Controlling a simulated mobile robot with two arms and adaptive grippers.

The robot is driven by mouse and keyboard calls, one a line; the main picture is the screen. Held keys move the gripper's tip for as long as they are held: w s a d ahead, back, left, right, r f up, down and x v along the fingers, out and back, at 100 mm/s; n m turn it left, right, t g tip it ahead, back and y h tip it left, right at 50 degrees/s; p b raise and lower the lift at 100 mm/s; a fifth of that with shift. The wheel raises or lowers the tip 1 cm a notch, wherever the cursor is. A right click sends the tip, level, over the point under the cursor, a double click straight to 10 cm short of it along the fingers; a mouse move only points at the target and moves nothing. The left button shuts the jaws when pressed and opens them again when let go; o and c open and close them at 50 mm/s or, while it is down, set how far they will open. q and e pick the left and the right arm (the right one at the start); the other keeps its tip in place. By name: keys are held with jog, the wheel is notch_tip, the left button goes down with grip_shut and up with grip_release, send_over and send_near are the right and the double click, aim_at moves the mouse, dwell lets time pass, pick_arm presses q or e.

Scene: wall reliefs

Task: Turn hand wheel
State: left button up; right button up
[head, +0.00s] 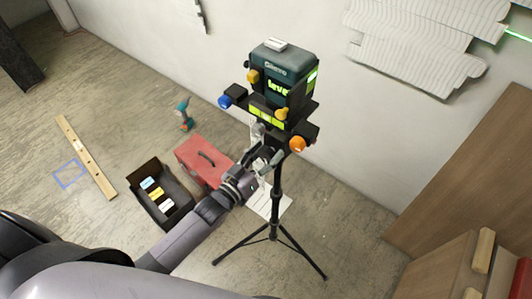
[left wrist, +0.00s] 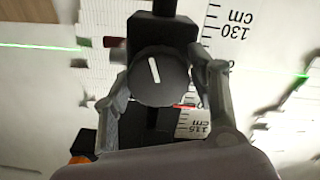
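The hand wheel (left wrist: 158,77) is a round black knob with a white line across its face, seen in the left wrist view. The white line is nearly upright, leaning slightly. My left gripper (left wrist: 163,78) has one finger on each side of the wheel; whether either finger touches it I cannot tell. In the head view my left gripper (head: 267,155) is just below the instrument head, at the tripod column (head: 276,200). The wheel is not clearly visible there. The green laser level (head: 283,78) stands on top, with blue, yellow and orange knobs around it. My right gripper is out of view.
A red toolbox (head: 203,160), an open black case (head: 160,196), a drill (head: 184,114) and a wooden level (head: 87,158) are on the floor to the left. The tripod legs spread below. A wall with pale reliefs (head: 415,42) is behind; brown boards (head: 470,180) stand at right.

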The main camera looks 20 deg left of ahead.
pick_arm(q)
jog(key=c, duration=0.8)
jog(key=shift+o, duration=0.2)
jog(key=shift+m, duration=0.3)
